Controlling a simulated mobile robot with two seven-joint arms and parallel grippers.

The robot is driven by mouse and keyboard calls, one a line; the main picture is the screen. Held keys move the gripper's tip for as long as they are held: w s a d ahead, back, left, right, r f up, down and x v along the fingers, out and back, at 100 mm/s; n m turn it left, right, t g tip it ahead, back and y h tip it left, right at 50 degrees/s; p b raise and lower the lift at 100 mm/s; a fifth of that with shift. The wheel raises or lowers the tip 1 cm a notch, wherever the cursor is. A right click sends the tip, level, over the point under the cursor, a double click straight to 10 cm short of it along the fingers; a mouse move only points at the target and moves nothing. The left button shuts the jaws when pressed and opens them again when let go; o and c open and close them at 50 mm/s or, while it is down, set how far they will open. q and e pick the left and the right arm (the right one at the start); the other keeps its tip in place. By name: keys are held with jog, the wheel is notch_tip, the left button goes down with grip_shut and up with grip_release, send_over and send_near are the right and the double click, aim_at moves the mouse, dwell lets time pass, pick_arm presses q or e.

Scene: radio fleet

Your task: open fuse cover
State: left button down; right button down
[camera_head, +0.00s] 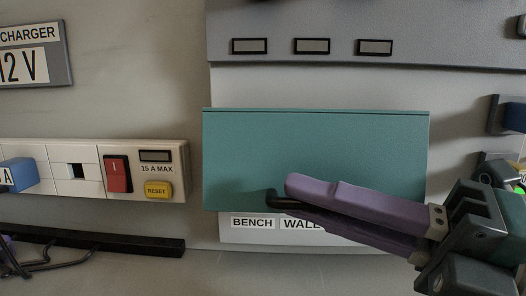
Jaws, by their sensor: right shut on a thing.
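The fuse cover (300,140) is a flat teal panel on the light wall box in the middle of the head view. It hangs down over the front of the box, and what lies behind it is hidden. My right gripper (285,193) comes in from the right, with its purple fingers across the lower right part of the cover. The fingers are shut on a dark handle (276,200) near the cover's lower edge. Most of the handle is hidden by the fingers. My left gripper does not show clearly.
Labels reading BENCH (253,223) and WALL, partly hidden, sit below the cover. At left is a white power strip (85,150) with a red switch (117,174) and yellow reset button (158,190). A grey panel (450,35) is above. Dark brackets (507,114) stand at right.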

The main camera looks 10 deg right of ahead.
aim_at(334, 119)
notch_tip(334, 119, up, 12)
jog(key=m+g+h+p, duration=0.3)
jog(key=m+p, duration=0.7)
jog(key=p, duration=1.7)
jog(key=shift+s, duration=0.2)
jog(key=c, duration=1.2)
grip_release()
